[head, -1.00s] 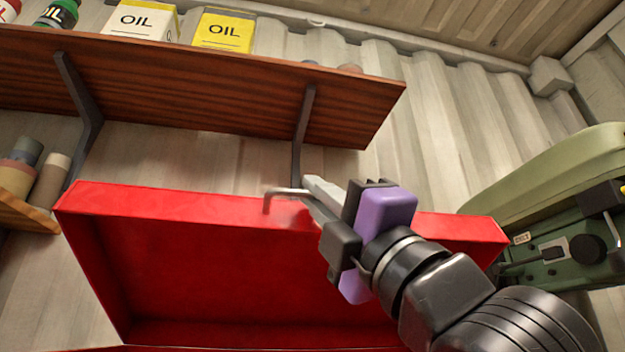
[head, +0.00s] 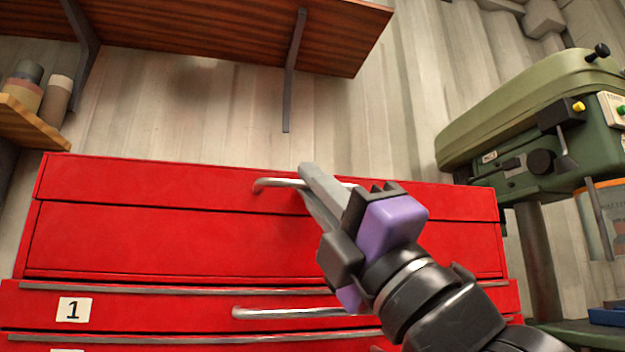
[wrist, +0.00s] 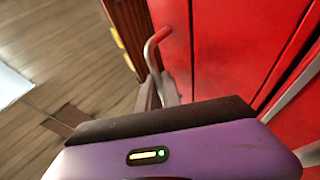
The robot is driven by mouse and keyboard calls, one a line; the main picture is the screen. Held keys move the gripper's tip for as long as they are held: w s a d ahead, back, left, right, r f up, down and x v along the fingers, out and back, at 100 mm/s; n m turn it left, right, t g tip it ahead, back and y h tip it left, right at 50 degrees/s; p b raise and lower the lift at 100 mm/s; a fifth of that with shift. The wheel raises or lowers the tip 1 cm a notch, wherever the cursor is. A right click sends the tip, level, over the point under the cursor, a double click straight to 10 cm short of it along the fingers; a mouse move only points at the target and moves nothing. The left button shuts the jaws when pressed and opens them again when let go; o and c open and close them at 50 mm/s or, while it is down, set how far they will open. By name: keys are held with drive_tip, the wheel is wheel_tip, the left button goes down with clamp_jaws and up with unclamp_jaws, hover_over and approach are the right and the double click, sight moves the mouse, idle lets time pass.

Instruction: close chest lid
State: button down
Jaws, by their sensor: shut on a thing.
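The red chest (head: 150,240) fills the lower middle of the head view. Its lid (head: 130,182) is down, with a thin dark seam between it and the body below. A metal handle (head: 268,184) sits on the lid's front. My gripper (head: 308,180) is shut on this handle, and its fingers hide part of it. In the wrist view the handle (wrist: 151,48) runs down into my fingers (wrist: 158,92) beside the red front (wrist: 235,40).
Below are drawers with a handle (head: 285,313) and a label "1" (head: 74,310). A wooden shelf (head: 220,30) hangs above. A green drill press (head: 530,120) stands at the right. A small shelf with rolls (head: 40,95) is at the left.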

drive_tip(key=shift+w+f, duration=0.15)
drive_tip(key=shift+f, duration=0.25)
drive_tip(key=c, duration=1.8)
unclamp_jaws()
drive_tip(key=v, duration=0.7)
drive_tip(key=shift+s+d, duration=0.2)
drive_tip(key=shift+s, duration=0.15)
drive_tip(key=shift+d+f, duration=0.1)
